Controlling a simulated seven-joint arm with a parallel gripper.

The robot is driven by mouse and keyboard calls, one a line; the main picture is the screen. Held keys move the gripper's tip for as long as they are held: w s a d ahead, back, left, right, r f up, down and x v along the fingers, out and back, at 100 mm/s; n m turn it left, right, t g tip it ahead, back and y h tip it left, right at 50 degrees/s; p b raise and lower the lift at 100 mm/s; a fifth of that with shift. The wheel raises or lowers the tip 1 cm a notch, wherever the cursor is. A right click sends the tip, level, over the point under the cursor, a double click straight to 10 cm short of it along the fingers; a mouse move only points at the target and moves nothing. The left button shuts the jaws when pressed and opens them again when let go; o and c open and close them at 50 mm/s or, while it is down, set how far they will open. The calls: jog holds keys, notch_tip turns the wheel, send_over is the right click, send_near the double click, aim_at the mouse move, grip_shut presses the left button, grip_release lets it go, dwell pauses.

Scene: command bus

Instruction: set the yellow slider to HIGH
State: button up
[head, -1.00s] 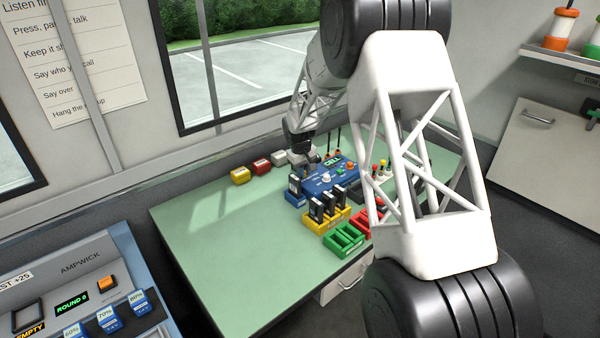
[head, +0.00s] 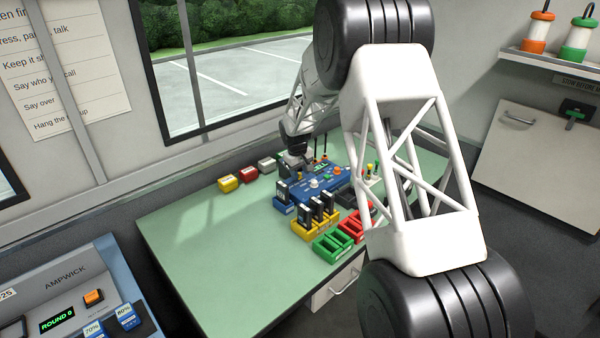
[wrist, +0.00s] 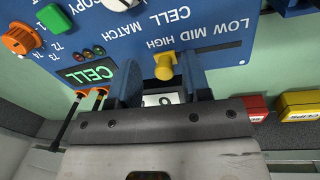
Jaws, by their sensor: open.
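The blue console (head: 312,188) stands on the green table, and its panel also fills the top of the wrist view (wrist: 215,65). There the yellow slider (wrist: 163,66) is at the left end of its dark slot, by the HIGH label, with MID and LOW to the right. My gripper (wrist: 160,74) is open, its two blue fingers on either side of the yellow slider. I cannot tell whether either finger touches it. In the head view my gripper (head: 298,158) is at the console's back left, small and partly hidden.
A lit CELL display (wrist: 88,73), a green knob (wrist: 54,18) and an orange knob (wrist: 22,38) are left of the slider. Yellow (head: 229,183) and red (head: 248,173) boxes line the table's back. Yellow (head: 307,231) and green (head: 333,245) racks stand in front. The table's left is clear.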

jog(key=shift+s+a+r, duration=0.15)
jog(key=shift+a+r, duration=0.05)
jog(key=shift+r, duration=1.75)
jog(key=shift+s+a+r, duration=0.1)
jog(key=shift+a+r, duration=0.05)
jog(key=shift+r, duration=1.8)
